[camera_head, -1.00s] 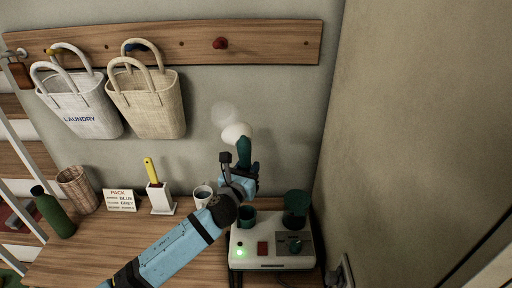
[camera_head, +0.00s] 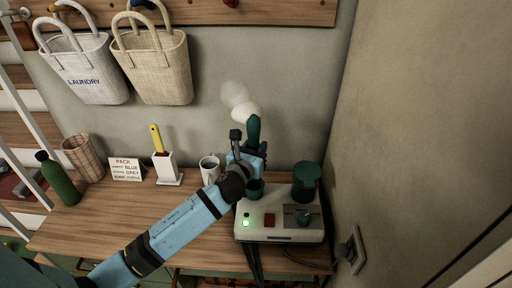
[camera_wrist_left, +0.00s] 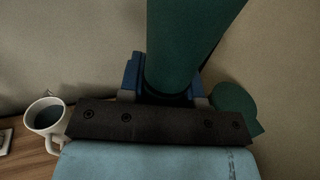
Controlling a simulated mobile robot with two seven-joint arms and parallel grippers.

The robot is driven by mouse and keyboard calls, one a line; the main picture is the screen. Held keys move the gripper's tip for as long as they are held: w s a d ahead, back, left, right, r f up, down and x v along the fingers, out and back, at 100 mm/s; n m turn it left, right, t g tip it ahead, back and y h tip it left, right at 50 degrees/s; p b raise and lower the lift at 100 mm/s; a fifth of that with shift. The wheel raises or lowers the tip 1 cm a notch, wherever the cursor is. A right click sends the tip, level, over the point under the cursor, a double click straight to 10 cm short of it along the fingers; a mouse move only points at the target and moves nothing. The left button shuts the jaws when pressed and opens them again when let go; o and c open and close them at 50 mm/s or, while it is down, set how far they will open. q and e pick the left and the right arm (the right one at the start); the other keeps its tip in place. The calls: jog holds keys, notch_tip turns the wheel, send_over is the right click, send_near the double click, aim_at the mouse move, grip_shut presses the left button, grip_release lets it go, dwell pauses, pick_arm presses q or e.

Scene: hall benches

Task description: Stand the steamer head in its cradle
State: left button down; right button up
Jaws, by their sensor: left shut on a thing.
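The steamer head has a dark green handle (camera_head: 254,128) and a rounded white top (camera_head: 245,111), with a pale puff of steam above it. My left gripper (camera_head: 254,149) is shut on the handle and holds it nearly upright. The handle also fills the top middle of the left wrist view (camera_wrist_left: 190,40), between blue fingers. The cradle looks to be the dark green cup (camera_head: 256,188) on the left of the white steamer base (camera_head: 280,230). The gripper is above and behind this cup in the picture, and my wrist partly covers the cup. My right gripper is out of view.
A green tank (camera_head: 306,180) stands on the base's right side. A white mug (camera_head: 209,170) is close left of my wrist. A brush holder (camera_head: 167,168), sign (camera_head: 126,169), basket (camera_head: 85,157) and bottle (camera_head: 59,181) stand further left. A wall closes the right side.

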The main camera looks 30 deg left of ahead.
pick_arm(q)
notch_tip(320, 180, down, 7)
jog(key=b, duration=0.6)
dwell(0.3)
jog(key=c, duration=0.7)
grip_release()
jog(key=shift+c, duration=0.2)
jog(key=s+d+b, duration=0.1)
jog(key=s, duration=1.2)
jog(key=shift+s+d, duration=0.2)
jog(key=shift+s, duration=0.15)
